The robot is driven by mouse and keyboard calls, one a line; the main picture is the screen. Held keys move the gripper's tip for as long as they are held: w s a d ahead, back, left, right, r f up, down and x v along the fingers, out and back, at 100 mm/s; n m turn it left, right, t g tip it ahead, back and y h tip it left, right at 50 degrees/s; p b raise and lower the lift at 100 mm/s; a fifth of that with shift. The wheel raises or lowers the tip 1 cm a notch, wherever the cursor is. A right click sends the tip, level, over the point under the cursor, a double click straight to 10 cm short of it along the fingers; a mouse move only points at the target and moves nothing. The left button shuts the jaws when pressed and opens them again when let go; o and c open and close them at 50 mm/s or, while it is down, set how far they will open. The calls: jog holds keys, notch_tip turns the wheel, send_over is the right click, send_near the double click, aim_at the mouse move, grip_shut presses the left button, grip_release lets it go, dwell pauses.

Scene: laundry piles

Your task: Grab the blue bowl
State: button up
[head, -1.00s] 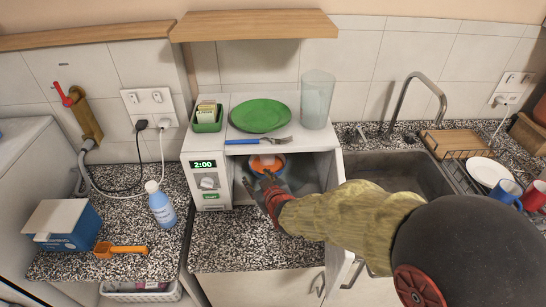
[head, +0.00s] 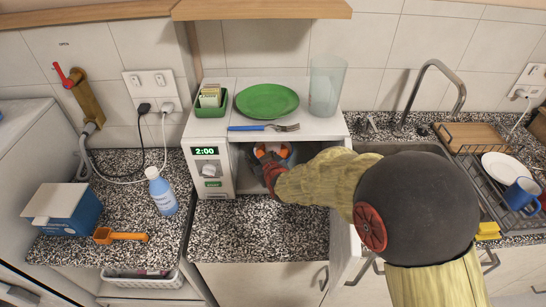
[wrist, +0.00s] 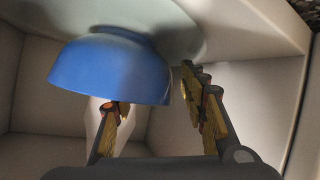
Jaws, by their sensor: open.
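The blue bowl (wrist: 110,70) shows in the wrist view inside the open white microwave (head: 210,170), on a pale round plate (wrist: 185,42). The wrist view shows it upside down, rim toward the bottom. My gripper (head: 272,151) reaches into the microwave in the head view, where the arm and gripper mostly hide the bowl. In the wrist view my gripper (wrist: 153,97) is open. One finger's tip is partly covered by the bowl's rim and the other finger is just right of the bowl. I cannot tell whether either touches it.
The microwave's walls are close around my gripper, and its open door (head: 345,240) stands at the right. A green plate (head: 266,101), a fork (head: 270,127) and a clear glass (head: 326,87) are on top. The counter (head: 260,232) in front is clear.

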jog(key=c, duration=0.3)
jog(key=c, duration=0.7)
grip_shut()
jog(key=shift+w+r, duration=0.1)
jog(key=shift+r, duration=0.05)
